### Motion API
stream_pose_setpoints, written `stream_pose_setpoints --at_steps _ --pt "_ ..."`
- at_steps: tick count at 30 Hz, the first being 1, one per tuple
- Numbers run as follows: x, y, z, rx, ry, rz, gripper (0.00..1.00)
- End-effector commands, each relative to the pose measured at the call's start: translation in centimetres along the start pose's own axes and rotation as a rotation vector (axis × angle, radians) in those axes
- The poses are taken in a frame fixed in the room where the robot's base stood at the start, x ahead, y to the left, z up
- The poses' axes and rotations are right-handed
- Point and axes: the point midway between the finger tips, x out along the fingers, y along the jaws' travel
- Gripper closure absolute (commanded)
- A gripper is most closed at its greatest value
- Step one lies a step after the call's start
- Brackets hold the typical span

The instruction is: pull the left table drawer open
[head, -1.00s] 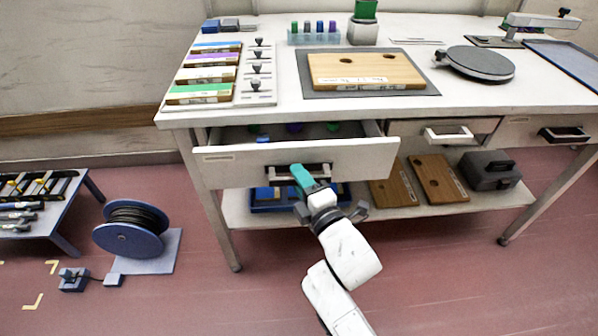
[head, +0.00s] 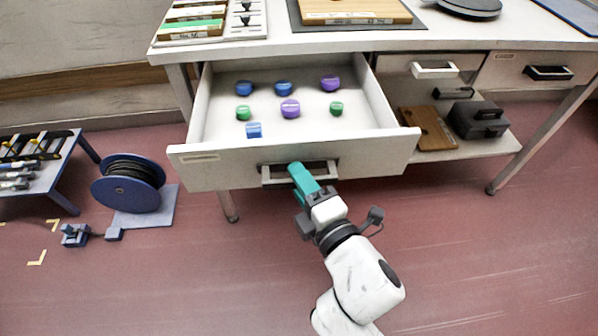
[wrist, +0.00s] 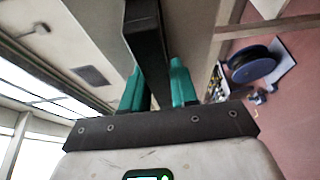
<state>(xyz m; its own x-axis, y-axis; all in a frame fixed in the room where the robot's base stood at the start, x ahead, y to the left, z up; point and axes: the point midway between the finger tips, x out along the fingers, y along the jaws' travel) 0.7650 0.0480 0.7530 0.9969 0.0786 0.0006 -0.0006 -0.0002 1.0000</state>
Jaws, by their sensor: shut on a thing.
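The left table drawer (head: 232,168) is pulled well out from the table, its inside showing. In the wrist view the teal fingers (wrist: 158,85) stand on both sides of the dark handle bar (wrist: 147,40).
The middle drawer (head: 400,66) and right drawer (head: 510,72) are closed. A dark case (head: 478,120) and a brown board (head: 428,128) sit on the lower shelf. A blue cable reel (head: 130,184) stands on the floor at left. The floor in front is clear.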

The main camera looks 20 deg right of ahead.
Motion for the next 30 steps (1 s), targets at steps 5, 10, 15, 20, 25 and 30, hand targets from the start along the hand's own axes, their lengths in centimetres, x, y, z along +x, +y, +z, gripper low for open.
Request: stream_pose_setpoints --at_steps 5,10,15,20,25,30 --pt "-0.3 -0.17 -0.13 0.0 0.0 -0.004 1.0" --pt "-0.3 -0.16 -0.13 0.0 0.0 -0.004 1.0" --pt "-0.28 -0.16 -0.13 0.0 0.0 -0.004 0.65" --pt "-0.27 -0.1 -0.13 0.0 0.0 -0.002 0.51" --pt "-0.27 -0.05 -0.12 0.0 0.0 -0.001 0.51" --pt "-0.86 -0.13 -0.07 0.0 -0.001 -0.002 0.51"
